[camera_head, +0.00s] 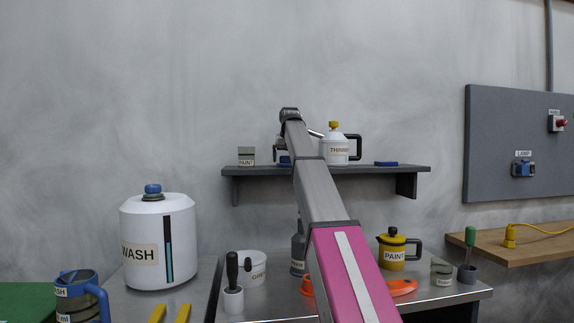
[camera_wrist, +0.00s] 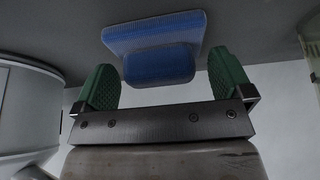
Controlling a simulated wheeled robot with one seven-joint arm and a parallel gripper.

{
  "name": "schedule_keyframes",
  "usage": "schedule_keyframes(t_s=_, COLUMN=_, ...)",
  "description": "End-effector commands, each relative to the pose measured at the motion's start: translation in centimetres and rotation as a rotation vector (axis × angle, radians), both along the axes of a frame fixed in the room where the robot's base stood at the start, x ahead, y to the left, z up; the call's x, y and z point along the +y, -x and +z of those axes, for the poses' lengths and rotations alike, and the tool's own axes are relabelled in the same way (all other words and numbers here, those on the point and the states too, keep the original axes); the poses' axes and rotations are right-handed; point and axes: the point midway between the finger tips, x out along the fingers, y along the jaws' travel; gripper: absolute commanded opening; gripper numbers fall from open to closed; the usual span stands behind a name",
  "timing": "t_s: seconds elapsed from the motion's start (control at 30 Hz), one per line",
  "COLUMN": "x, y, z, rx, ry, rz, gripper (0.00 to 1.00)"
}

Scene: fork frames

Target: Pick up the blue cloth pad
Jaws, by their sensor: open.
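A blue cloth pad (camera_wrist: 160,32) shows in the wrist view, a wide, textured flat piece with a smaller blue block-like part towards me. My gripper (camera_wrist: 161,65) is open, its two green fingers apart on either side of the pad's near part. Whether the fingers touch it is not clear. In the head view, a little blue (camera_head: 284,160) shows on the shelf beside my arm, which hides most of that spot and of my gripper. Another flat blue piece (camera_head: 386,163) lies farther right on the shelf.
A white THINNER can (camera_head: 336,150) stands on the shelf (camera_head: 400,170) just right of my arm. A small PAINT jar (camera_head: 246,157) stands left. Below, a bench holds a yellow PAINT pot (camera_head: 391,252), cups and an orange tool.

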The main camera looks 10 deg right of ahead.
Motion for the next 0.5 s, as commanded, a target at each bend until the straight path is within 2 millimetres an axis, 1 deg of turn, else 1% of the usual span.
schedule_keyframes(t_s=0.03, x=0.0, y=0.0, z=0.02, rx=0.0, ry=0.0, rz=0.0, gripper=0.98)
schedule_keyframes(t_s=0.07, x=0.0, y=0.0, z=0.03, rx=0.0, ry=0.0, rz=0.0, gripper=0.95)
schedule_keyframes(t_s=0.1, x=-0.01, y=0.0, z=0.03, rx=0.0, ry=0.0, rz=0.0, gripper=0.82)
schedule_keyframes(t_s=0.17, x=-0.01, y=0.02, z=0.04, rx=0.0, ry=0.0, rz=0.0, gripper=0.62)
schedule_keyframes(t_s=0.2, x=-0.01, y=0.02, z=0.04, rx=0.0, ry=0.0, rz=0.0, gripper=0.49)
schedule_keyframes(t_s=0.23, x=-0.01, y=0.02, z=0.04, rx=0.0, ry=0.0, rz=0.0, gripper=0.45)
schedule_keyframes(t_s=0.5, x=-0.01, y=0.01, z=0.08, rx=0.0, ry=0.0, rz=0.0, gripper=0.45)
